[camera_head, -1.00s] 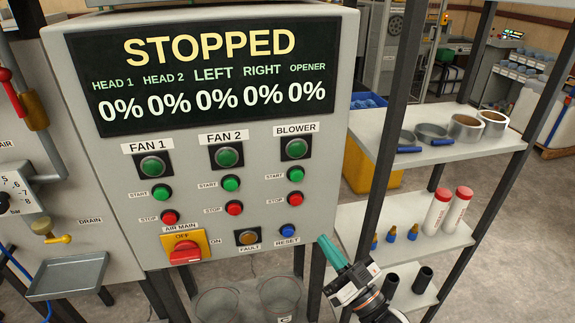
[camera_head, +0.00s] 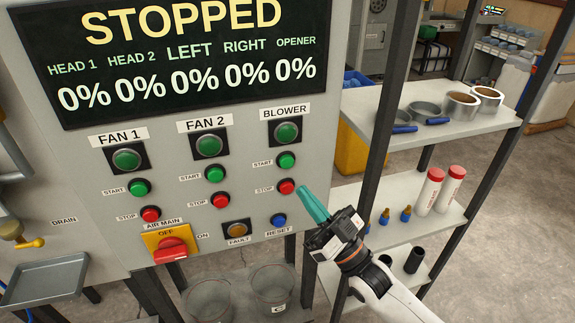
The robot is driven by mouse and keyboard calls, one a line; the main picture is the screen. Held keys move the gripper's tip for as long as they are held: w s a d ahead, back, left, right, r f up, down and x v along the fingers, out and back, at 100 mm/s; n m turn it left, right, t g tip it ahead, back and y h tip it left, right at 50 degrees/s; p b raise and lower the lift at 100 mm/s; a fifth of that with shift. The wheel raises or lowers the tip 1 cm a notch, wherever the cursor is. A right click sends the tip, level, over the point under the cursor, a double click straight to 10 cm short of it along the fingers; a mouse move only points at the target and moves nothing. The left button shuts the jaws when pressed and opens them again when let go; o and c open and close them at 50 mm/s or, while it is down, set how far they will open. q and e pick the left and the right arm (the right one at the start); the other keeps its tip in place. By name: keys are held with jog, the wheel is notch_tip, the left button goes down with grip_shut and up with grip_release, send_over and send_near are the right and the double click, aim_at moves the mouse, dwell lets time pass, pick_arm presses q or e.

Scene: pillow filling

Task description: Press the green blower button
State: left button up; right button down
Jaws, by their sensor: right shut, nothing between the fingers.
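The blower column is at the right of the grey control panel (camera_head: 60,160). Under the BLOWER label is a large green light or button (camera_head: 287,133). Below it is a smaller green button (camera_head: 286,161) labelled START, and below that a red button (camera_head: 286,187) labelled STOP. The display (camera_head: 180,60) reads STOPPED with all values at 0%. My right gripper (camera_head: 304,190) has teal fingers, shut and empty. Its tip appears close to the right of the red blower STOP button and below the green START button; whether it touches the panel cannot be told. My left gripper is out of view.
A blue RESET button (camera_head: 278,220) and an amber FAULT button (camera_head: 237,229) sit below. A red AIR MAIN switch (camera_head: 171,249) is at lower left.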

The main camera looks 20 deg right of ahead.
aim_at(285, 160)
jog(key=w+b, duration=0.2)
jog(key=w, duration=0.4)
jog(key=shift+w+a, duration=0.15)
jog(key=shift+w, duration=0.05)
dwell(1.4)
dwell(0.5)
jog(key=shift+w, duration=0.4)
jog(key=shift+w+b, duration=0.3)
jog(key=shift+w, duration=0.2)
dwell(0.6)
jog(key=shift+s+r, duration=0.1)
jog(key=shift+s+p, duration=0.35)
jog(key=shift+s, duration=0.5)
